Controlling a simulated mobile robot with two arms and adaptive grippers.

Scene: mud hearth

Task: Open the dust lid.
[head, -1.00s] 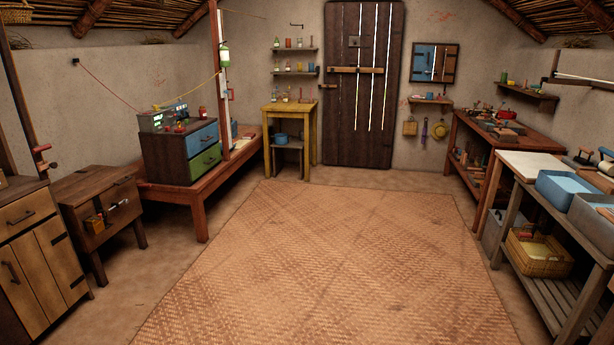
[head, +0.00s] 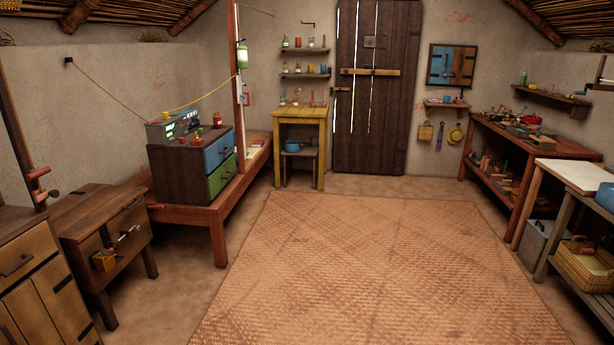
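I cannot tell which thing in the head view is the dust lid; none stands out clearly as one. Candidate places are far off and small, such as the equipment box (head: 176,127) with green lights on the dark chest (head: 192,168), and the cluttered red-brown workbench (head: 533,150) at the right. Neither of my grippers shows in the head view, so nothing is seen held or touched.
A woven mat (head: 365,265) covers the clear middle floor. Along the left stand a wooden cabinet (head: 40,275), a small drawer table (head: 105,240) and a low red-brown platform (head: 218,215). A yellow table (head: 301,112) and plank door (head: 377,90) are at the back.

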